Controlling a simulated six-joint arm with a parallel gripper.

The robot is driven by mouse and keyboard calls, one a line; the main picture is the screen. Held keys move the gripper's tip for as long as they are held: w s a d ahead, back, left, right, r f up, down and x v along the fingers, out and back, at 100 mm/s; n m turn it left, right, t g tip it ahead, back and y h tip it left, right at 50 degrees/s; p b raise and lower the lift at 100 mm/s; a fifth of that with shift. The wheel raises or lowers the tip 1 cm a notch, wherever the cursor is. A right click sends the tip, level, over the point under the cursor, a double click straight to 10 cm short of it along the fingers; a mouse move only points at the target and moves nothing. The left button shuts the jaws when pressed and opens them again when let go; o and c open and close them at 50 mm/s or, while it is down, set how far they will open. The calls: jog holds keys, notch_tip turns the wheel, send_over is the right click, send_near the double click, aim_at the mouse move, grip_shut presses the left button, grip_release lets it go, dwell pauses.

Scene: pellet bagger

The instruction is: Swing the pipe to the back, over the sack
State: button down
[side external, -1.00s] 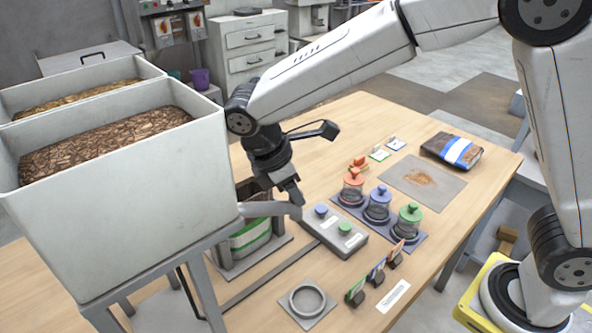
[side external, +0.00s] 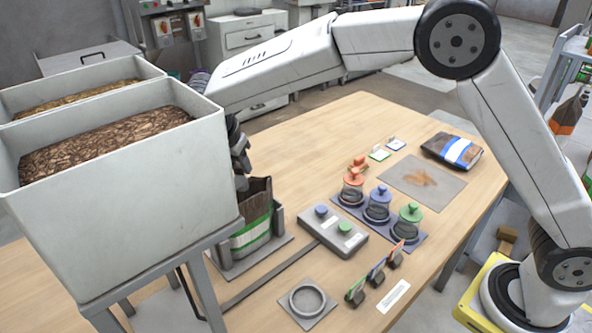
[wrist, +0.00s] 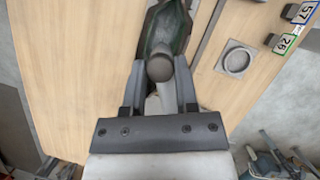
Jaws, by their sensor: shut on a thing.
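My gripper (side external: 241,180) is partly hidden by the near bin's right corner in the side view, low above the back of the sack. In the wrist view my gripper (wrist: 161,82) is shut on the grey pipe (wrist: 160,66), whose rounded end shows between the two fingers. The pipe cannot be made out in the side view. The open sack (side external: 252,236), brown with a green and white band, stands upright in a grey holder (side external: 279,220). In the wrist view the dark green sack (wrist: 167,30) shows just beyond the pipe end.
The near bin (side external: 110,225) of brown chips stands at the left and blocks the view. The table's back middle is clear.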

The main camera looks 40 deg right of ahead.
jog(key=shift+w+a, duration=0.25)
jog(key=shift+c, duration=1.9)
grip_release()
jog(key=shift+v, duration=3.95)
jog(key=shift+s+d, duration=0.1)
